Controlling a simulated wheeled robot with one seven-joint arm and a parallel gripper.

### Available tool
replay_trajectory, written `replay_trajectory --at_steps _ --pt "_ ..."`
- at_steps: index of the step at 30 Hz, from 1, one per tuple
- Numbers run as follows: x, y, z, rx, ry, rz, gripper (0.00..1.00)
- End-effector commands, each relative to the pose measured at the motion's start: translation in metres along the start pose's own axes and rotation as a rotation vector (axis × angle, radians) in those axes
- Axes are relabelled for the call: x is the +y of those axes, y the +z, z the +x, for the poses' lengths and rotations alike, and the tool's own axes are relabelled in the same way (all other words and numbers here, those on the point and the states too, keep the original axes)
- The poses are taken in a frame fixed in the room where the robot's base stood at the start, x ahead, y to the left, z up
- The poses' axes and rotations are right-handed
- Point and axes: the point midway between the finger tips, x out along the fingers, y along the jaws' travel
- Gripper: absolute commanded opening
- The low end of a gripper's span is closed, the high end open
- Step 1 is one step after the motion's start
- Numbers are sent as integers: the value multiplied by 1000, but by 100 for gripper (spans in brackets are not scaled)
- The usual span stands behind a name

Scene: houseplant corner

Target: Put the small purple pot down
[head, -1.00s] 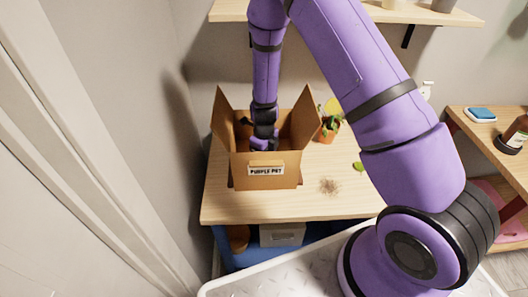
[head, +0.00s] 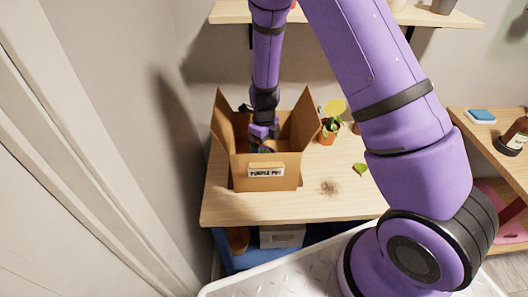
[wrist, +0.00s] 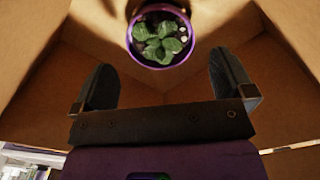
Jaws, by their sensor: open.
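The small purple pot (wrist: 133,40) stands in the open cardboard box in the wrist view, seen from above, with a green leafy plant and dark soil inside its rim. The box (head: 265,170) sits on the wooden table in the head view, its flaps up and a "PURPLE POT" label on its front. My gripper (wrist: 163,78) is open, its two fingers apart and clear of the pot, which lies beyond the fingertips. In the head view my gripper (head: 262,131) is partly inside the box; the front wall hides the box floor.
A small orange pot with a plant (head: 328,133) stands just right of the box. A shelf (head: 385,14) runs above the back.

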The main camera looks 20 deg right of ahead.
Motion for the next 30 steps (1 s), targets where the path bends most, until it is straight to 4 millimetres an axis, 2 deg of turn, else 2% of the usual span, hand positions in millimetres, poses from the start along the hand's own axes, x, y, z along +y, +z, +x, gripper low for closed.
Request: replay_trajectory --at_steps 3,9,13,20,23,26,30 --pt "1 1 -26 -3 -1 -2 100" --pt "0 1 -56 -2 0 -2 100" --pt "0 0 -67 -1 1 -1 100" --pt "0 0 -73 -2 2 -7 100" --pt "1 -2 -86 -18 7 -55 100" --pt "3 -7 -113 -50 14 -169 100" --pt "7 -21 -164 -109 10 -407 100"
